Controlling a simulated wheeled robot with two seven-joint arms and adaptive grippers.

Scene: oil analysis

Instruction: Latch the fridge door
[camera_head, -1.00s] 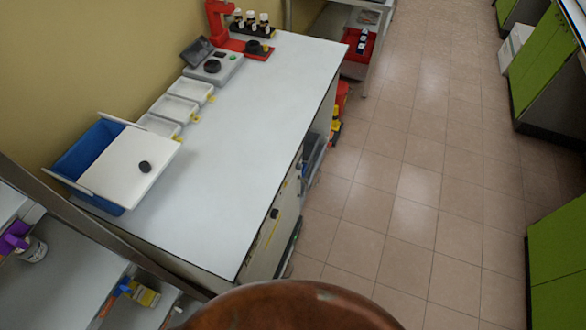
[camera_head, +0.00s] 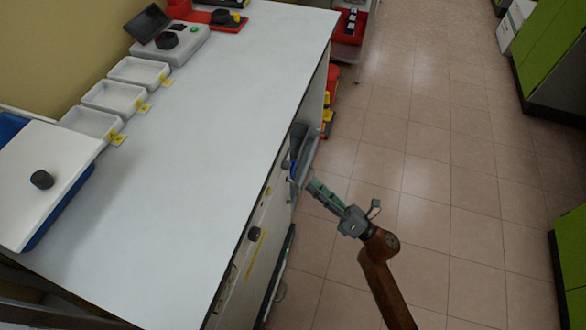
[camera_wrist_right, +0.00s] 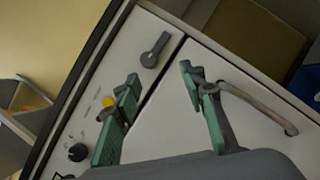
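The fridge door (camera_wrist_right: 249,128) is a pale panel with a curved metal handle (camera_wrist_right: 258,107) in the right wrist view. It looks flush or nearly flush, with a narrow dark seam beside the neighbouring panel (camera_wrist_right: 120,62). A grey latch lever (camera_wrist_right: 155,50) sits on that panel, close to the seam. My right gripper (camera_wrist_right: 160,77) is open and empty, its green fingers spread in front of the seam, below the latch lever. The head view shows my right gripper (camera_head: 314,190) beside the bench's front face. Whether it touches anything is unclear. My left gripper is not in view.
A black knob (camera_wrist_right: 78,152) and a yellow button (camera_wrist_right: 108,102) are on the same panel. The white bench top (camera_head: 215,140) carries several white trays, a lidded blue box (camera_head: 60,207) and a grey device (camera_head: 172,45). The tiled floor (camera_head: 440,190) is clear on the right.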

